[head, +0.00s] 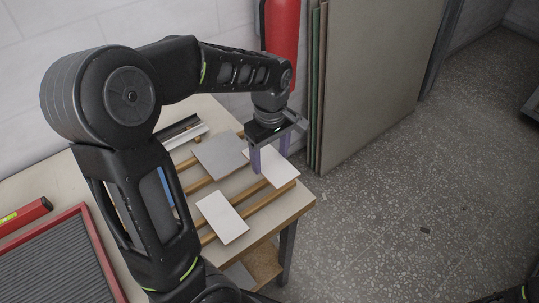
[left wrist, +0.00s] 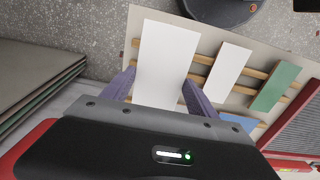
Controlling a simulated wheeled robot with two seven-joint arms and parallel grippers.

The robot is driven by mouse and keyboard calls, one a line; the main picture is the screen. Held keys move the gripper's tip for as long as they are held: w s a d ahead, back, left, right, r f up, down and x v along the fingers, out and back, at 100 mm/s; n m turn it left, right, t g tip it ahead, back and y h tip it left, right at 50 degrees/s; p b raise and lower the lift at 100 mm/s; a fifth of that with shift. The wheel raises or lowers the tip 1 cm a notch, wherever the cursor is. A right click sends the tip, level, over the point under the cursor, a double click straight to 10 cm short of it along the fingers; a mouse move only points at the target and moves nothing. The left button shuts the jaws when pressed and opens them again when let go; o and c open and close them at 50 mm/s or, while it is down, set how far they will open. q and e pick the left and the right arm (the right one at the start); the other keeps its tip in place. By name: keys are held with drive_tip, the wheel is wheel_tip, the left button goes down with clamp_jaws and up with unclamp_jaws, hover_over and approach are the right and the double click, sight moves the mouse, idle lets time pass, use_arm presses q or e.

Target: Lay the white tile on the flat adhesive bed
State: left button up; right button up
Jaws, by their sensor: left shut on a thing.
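My left gripper (head: 268,160) is over the wooden slats at the table's right end, its purple fingers pointing down. It is shut on a white tile (head: 283,168), which also shows between the fingers in the left wrist view (left wrist: 168,55). I cannot tell whether that tile still touches the slats. A second white tile (head: 222,217) lies on the slats nearer to me. The ribbed grey adhesive bed (head: 55,270) sits in a red frame at the lower left; part of it shows in the left wrist view (left wrist: 303,128). My right gripper is out of view.
A grey tile (head: 220,155) lies on the slats beside the gripper. A green tile (left wrist: 278,87) and a blue tile (left wrist: 240,122) show in the left wrist view. A red cylinder (head: 281,35) and leaning panels (head: 375,75) stand behind. A red level (head: 22,216) lies at the left.

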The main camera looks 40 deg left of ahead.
use_arm(q)
drive_tip(key=shift+w+d+m, duration=0.25)
drive_tip(key=shift+w+m, duration=0.1)
drive_tip(key=shift+m, duration=0.05)
drive_tip(key=w+d+f+m, duration=0.1)
drive_tip(key=w+d+m, duration=0.8)
drive_tip(key=d+m, duration=0.2)
drive_tip(key=m, duration=0.2)
drive_tip(key=shift+w+d+f+m, duration=0.35)
drive_tip(key=shift+m, duration=0.05)
